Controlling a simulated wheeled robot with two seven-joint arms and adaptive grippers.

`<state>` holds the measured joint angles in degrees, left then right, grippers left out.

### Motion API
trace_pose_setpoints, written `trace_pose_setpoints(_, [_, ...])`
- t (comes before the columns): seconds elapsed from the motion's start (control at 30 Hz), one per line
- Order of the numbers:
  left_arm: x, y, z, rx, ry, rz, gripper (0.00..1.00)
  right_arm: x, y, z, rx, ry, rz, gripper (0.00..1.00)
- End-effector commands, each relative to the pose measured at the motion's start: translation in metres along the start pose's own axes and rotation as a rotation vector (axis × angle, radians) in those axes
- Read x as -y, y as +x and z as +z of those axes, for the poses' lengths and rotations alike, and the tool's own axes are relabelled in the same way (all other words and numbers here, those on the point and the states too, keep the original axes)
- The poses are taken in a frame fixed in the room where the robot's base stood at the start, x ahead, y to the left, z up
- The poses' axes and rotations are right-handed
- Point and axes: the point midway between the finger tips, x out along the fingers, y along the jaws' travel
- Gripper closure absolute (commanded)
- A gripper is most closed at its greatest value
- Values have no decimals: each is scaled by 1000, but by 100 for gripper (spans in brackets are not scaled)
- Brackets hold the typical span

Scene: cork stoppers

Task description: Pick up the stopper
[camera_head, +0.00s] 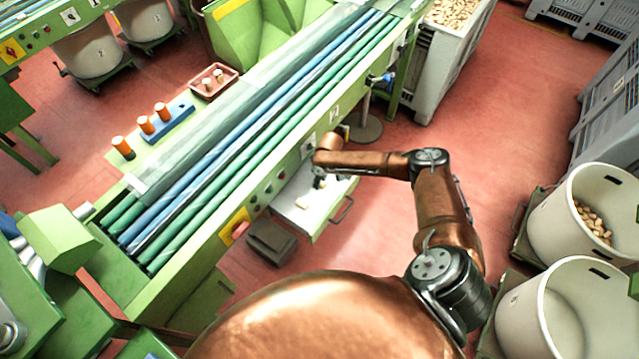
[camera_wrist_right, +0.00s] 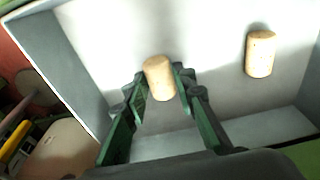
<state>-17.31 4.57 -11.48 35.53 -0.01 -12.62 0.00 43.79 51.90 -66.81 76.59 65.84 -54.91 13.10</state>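A light tan cork stopper (camera_wrist_right: 159,78) sits between the two fingertips of my right gripper (camera_wrist_right: 161,80) in the right wrist view. The green-padded fingers meet its sides, and the gripper looks shut on it. It is at or very close to the floor of a pale tray (camera_wrist_right: 210,25); any gap beneath is hard to judge. A second stopper (camera_wrist_right: 260,53) lies apart, to the right. In the head view my right gripper (camera_head: 318,182) reaches down into the tray (camera_head: 318,217), and a stopper (camera_head: 301,203) lies on the tray floor. My left gripper is not in view.
The tray adjoins a green conveyor (camera_head: 215,215) with blue and green rails. A blue rack (camera_head: 165,122) with orange-topped pieces and a brown tray (camera_head: 213,81) stand beyond it. White bins (camera_head: 550,310) stand at the right. The tray's walls lie close around the gripper.

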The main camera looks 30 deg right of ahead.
Motion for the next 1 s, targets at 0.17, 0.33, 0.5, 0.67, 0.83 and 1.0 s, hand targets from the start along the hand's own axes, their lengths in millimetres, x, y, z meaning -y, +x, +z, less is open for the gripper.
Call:
trace_pose_setpoints(0.17, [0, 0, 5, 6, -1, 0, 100, 0, 0, 0, 0, 0, 0, 88])
trace_pose_setpoints(0.33, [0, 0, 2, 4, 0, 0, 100, 0, 0, 0, 0, 0, 0, 88])
trace_pose_setpoints(0.5, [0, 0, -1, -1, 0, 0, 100, 0, -1, 0, 0, 0, 0, 88])
trace_pose_setpoints(0.67, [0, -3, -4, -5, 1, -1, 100, 0, -10, -1, 0, 0, 1, 88])
trace_pose_setpoints(0.83, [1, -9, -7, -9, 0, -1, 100, 0, -34, -5, -2, -1, 1, 88])
trace_pose_setpoints(1.0, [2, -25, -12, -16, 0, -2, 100, 20, -74, 13, -2, -5, -1, 88])
